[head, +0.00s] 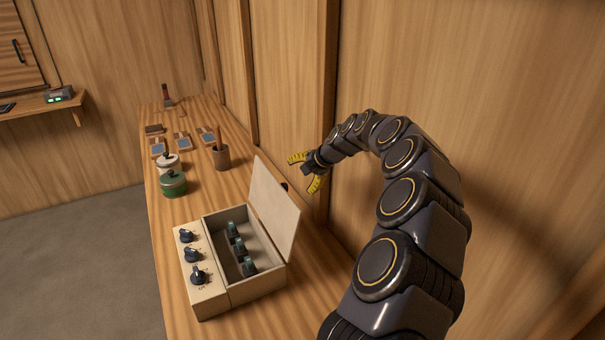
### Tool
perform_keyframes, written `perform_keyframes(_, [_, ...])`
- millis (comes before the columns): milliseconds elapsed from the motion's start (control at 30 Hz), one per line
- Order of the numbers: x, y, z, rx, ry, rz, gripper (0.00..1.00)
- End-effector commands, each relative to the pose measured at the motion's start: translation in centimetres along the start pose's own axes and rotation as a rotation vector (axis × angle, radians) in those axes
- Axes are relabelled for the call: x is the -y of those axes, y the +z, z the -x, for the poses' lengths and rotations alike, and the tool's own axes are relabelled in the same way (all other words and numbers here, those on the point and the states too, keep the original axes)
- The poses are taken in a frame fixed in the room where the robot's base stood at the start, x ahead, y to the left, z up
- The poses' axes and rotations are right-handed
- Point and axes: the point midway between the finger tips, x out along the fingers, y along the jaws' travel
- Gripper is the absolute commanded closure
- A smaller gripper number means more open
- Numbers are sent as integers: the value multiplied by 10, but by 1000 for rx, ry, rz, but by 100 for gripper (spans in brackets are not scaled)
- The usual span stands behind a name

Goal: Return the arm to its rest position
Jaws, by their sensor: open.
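My gripper (304,171) is at the end of my dark segmented arm, which arches in from the lower right. Its two yellow fingers are spread apart with nothing between them. It is in the air near the wooden wall, above the right side of the bench (180,276), behind the raised lid of a wooden box. Part of the gripper's base is hidden by its dark wrist.
The wall (490,70) is close on the right.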

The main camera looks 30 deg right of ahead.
Motion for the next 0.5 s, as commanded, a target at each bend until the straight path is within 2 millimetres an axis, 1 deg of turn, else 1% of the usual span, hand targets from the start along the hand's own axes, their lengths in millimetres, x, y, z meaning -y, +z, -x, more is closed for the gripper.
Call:
perform_keyframes(233, [-1,-1,0,-2,1,-1,40])
perform_keyframes(267, [-2,-3,1,-6,1,-5,40])
perform_keyframes(333, [-8,-14,4,-28,2,-27,40])
perform_keyframes(367, [-12,-23,7,-44,2,-44,40])
perform_keyframes(433, [-24,-52,16,-96,-7,-104,40])
perform_keyframes(467, [-29,-69,23,-126,-15,-140,40])
perform_keyframes(500, [-36,-94,33,-164,-35,-192,40])
